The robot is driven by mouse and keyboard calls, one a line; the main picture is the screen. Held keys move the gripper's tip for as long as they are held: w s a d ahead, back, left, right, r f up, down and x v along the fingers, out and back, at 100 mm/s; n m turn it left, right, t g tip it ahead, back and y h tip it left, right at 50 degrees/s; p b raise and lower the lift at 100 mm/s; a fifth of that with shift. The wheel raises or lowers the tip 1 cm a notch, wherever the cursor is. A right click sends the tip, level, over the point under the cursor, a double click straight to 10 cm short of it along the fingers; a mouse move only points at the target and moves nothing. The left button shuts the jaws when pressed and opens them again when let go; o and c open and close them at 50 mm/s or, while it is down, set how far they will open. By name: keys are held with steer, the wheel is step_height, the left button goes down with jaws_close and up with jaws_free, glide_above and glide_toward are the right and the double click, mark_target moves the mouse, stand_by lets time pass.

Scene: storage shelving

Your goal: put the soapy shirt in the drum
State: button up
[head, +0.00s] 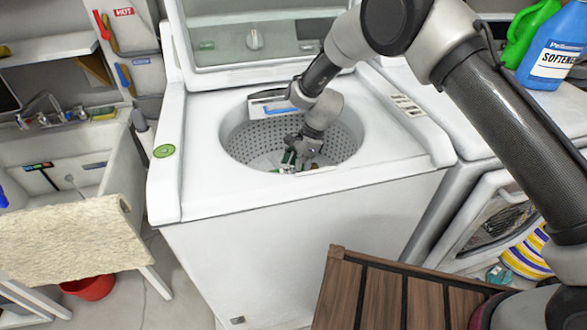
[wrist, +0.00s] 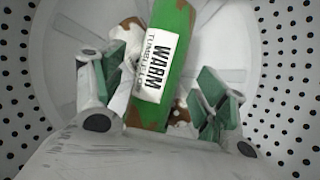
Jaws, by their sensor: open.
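The washer's perforated drum (head: 235,140) is open at the top, and its holed wall fills both sides of the wrist view (wrist: 285,75). My gripper (head: 301,148) is down inside it, fingers spread. No other shirt is clearly visible.
The raised lid (head: 255,40) stands behind the drum. A sink (head: 85,165) with a beige towel (head: 70,240) over its front is at left. A front-loading machine (head: 480,215) is at right, with green and blue bottles (head: 552,50) above. A slatted wooden surface (head: 390,300) is in front.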

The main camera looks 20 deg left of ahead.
steer(key=shift+r, duration=0.15)
steer(key=v, duration=1.2)
steer(key=shift+r, duration=0.15)
steer(key=w+d+r+n+t, duration=0.2)
steer(key=w+d+r+n, duration=0.1)
steer(key=d+r, duration=0.95)
steer(key=s+d+r+n+t, duration=0.1)
steer(key=s+d+r, duration=0.2)
steer(key=d+r, duration=0.45)
steer(key=s+d+r+n+t, duration=0.15)
steer(key=d+r, duration=0.35)
steer(key=d, duration=0.5)
steer(key=s+d+r+n+t+h, duration=0.1)
steer(key=s+d+n+h, duration=0.1)
steer(key=s+d, duration=0.9)
steer(key=s+d+r+n+t+h, duration=0.1)
steer(key=s+d+n, duration=0.3)
steer(key=s+d, duration=0.7)
steer(key=shift+s+d+r+h, duration=0.3)
steer(key=shift+s+h, duration=0.1)
steer(key=shift+s, duration=0.45)
steer(key=shift+c, duration=0.2)
